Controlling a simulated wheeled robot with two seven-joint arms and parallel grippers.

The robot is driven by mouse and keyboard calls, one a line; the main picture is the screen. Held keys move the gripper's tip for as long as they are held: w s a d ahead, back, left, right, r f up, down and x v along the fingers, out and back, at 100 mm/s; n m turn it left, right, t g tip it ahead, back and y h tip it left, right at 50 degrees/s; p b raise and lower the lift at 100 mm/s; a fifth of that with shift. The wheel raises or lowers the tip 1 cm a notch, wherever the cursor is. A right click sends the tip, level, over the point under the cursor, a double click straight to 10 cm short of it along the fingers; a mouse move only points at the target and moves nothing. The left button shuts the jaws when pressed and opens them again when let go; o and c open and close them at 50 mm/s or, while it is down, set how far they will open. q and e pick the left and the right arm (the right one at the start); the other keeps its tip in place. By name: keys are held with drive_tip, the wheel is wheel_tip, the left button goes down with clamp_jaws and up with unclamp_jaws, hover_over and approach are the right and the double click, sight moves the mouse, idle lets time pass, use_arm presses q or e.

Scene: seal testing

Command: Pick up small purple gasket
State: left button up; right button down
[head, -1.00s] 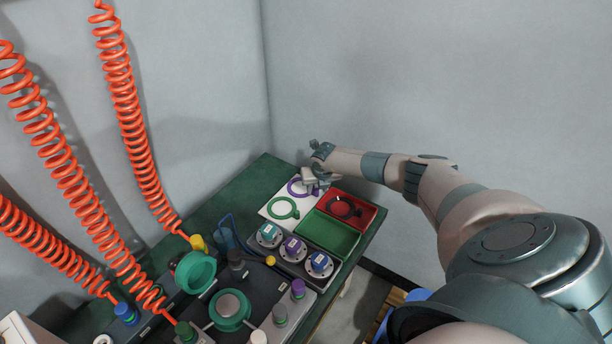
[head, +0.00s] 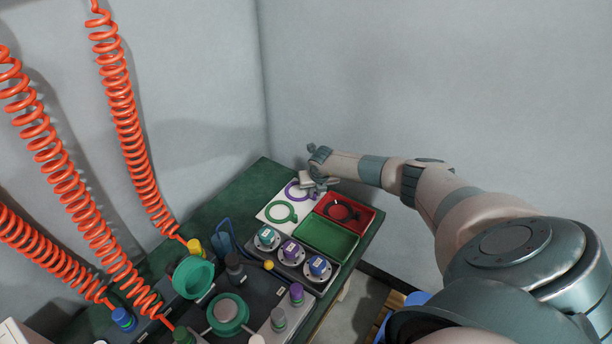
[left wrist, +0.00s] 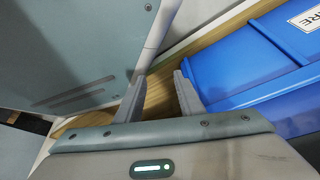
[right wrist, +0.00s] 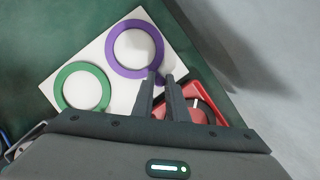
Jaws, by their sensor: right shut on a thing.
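The purple gasket (right wrist: 112,57) is a flat ring with a small tab, at the far end of a white board (right wrist: 62,72). In the head view the purple gasket (head: 288,190) is partly covered by my right gripper (head: 312,187). In the right wrist view my right gripper (right wrist: 161,74) is shut on the gasket's tab, with the ring beyond the fingertips. I cannot tell whether the ring is clear of the board. My left gripper (left wrist: 158,88) is open and empty, away from the bench near a blue box.
A green gasket (head: 269,212) lies on the white board. A red tray (head: 369,218) holding a dark ring and an empty green tray (head: 328,240) stand beside it. Several labelled round fittings are in front. Orange coiled hoses (head: 128,120) hang at left; walls close the bench's back.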

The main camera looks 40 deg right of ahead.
drive_tip(key=shift+r, duration=0.15)
